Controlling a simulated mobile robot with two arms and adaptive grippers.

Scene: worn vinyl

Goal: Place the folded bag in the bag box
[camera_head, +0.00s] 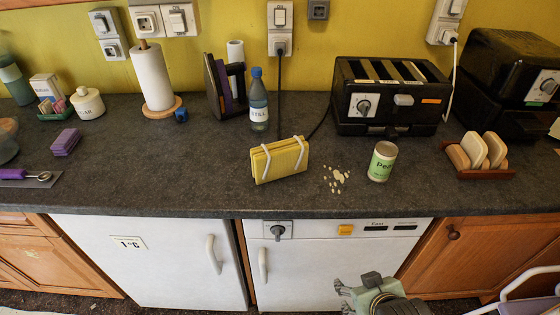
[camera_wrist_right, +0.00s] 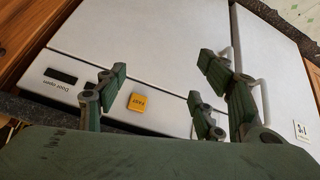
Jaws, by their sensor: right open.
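The folded bag (camera_head: 279,160), yellow with two white straps, stands on the dark worktop near its front edge, left of a spilled patch. A dark upright holder (camera_head: 214,88) with flat purple and dark items in it stands behind and left of it; it looks like the bag box. My right gripper (camera_head: 343,296) is low in front of the white appliance doors, below the worktop edge, apart from the bag. Its fingers are spread and empty in the right wrist view (camera_wrist_right: 160,92), which shows neither bag nor box. My left gripper is not in view.

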